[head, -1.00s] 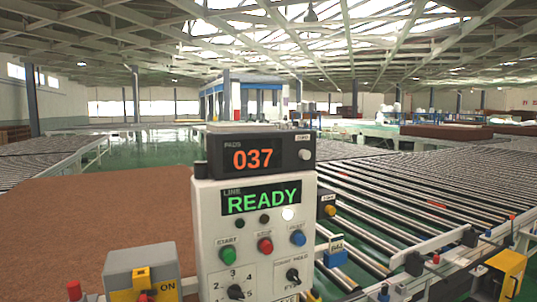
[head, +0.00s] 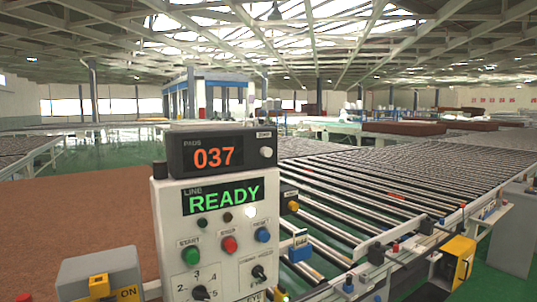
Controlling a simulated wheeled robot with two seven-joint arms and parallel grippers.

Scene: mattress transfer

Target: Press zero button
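A dark counter box (head: 222,151) sits on top of the white control panel (head: 172,229) and shows 037 in orange. A small pale round button (head: 266,152) is at the right end of its face, below a small white label that seems to read ZERO. Nothing touches or covers this button. The panel's screen (head: 222,197) below shows READY in green. Neither of my grippers is in view.
The panel also has a green START button (head: 191,256), a red button (head: 229,244), a blue button (head: 262,235) and knobs. A roller conveyor (head: 400,180) runs behind on the right. A brown mattress-like slab (head: 80,215) lies left. A grey box (head: 98,272) stands front left.

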